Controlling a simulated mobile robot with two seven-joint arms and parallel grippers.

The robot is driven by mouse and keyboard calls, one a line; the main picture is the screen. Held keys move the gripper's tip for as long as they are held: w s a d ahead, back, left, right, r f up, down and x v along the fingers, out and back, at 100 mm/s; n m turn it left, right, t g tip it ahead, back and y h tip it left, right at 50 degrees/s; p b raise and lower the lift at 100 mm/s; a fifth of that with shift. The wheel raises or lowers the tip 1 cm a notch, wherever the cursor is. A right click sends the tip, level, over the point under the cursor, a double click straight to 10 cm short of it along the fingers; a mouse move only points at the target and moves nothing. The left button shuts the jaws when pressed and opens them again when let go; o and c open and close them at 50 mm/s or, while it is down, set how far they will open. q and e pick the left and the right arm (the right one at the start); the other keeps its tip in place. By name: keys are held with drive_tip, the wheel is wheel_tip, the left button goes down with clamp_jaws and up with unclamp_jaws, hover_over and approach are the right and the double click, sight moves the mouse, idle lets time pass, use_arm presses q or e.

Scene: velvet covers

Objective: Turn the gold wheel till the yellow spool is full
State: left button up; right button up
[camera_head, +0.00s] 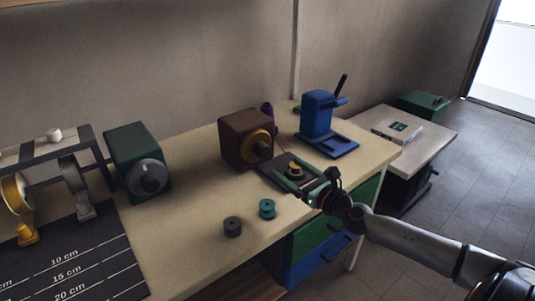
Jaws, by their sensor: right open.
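The gold wheel (260,146) is a gold ring with a dark knob at its middle, on the front of a brown box (234,143). A small yellow spool-like piece (295,168) with a dark part sits on a dark plate in front of that box. My right gripper (292,174) is open at this plate, with its fingers to either side of the yellow piece; it is apart from the gold wheel. Whether the fingers touch the piece, and how full it is, is too small to tell. My left gripper is not in view.
A dark spool (232,226) and a green spool (267,208) stand near the bench's front edge. A green box with a grey wheel (148,178), a rack with a gold reel (15,193) and a measuring mat (75,265) are left. A blue press (317,115) stands behind right.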

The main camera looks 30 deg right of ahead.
sight(265, 152)
drive_tip(key=shift+w+a+p, duration=0.2)
drive_tip(key=shift+w, duration=2.2)
drive_tip(key=shift+w+a+p, duration=0.15)
drive_tip(key=shift+w+a, duration=0.05)
drive_tip(key=shift+w, duration=2.15)
drive_tip(key=shift+c, duration=0.3)
drive_tip(key=c, duration=0.5)
clamp_jaws()
drive_tip(key=shift+m, duration=0.3)
